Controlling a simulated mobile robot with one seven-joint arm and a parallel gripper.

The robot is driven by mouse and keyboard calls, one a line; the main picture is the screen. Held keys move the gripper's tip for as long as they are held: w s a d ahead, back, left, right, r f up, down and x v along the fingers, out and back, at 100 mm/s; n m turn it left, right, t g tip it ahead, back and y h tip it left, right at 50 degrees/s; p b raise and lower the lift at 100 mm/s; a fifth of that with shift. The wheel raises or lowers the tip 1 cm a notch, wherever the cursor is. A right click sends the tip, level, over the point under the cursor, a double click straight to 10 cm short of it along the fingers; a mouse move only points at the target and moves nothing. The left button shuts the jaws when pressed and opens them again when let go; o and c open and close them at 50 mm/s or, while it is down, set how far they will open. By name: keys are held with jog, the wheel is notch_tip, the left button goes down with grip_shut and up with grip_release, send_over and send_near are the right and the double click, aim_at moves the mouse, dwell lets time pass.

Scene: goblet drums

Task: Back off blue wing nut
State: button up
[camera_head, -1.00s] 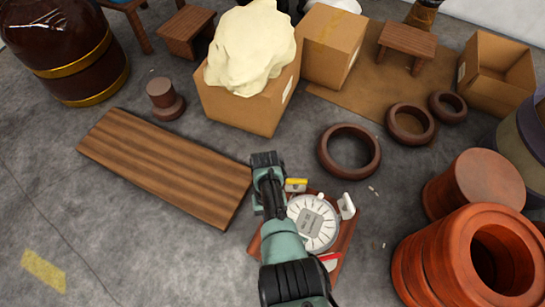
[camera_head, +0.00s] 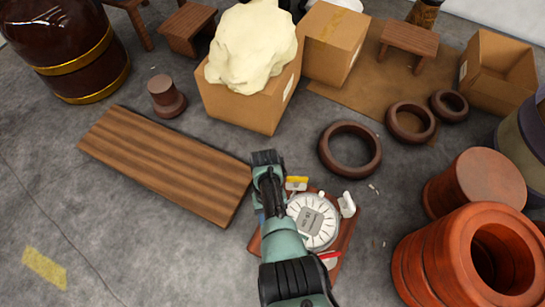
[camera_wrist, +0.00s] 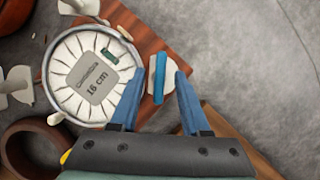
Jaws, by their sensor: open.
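The blue wing nut (camera_wrist: 159,78) shows in the wrist view as a blue bar with a pale base. It stands on the reddish wooden board (camera_wrist: 130,22), just right of the round white drum head with its grey "16 cm" label (camera_wrist: 95,78). My gripper (camera_wrist: 160,80) is open, with one blue finger on each side of the wing nut. A gap shows on both sides, and I cannot tell the height difference. In the head view, the drum head (camera_head: 314,222) lies right of my arm, which hides the blue wing nut.
Around the drum head stand a yellow wing nut (camera_head: 297,184), a white one (camera_head: 347,205) and a red one (camera_head: 330,260). A wooden plank (camera_head: 165,165) lies at left. A dark ring (camera_head: 349,166) and reddish drum shells (camera_head: 425,265) lie to the right. Grey floor is clear at lower left.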

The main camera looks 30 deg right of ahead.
jog(key=p+v, duration=0.5)
jog(key=v, duration=0.8)
jog(key=shift+p, duration=0.3)
jog(key=shift+f, duration=0.1)
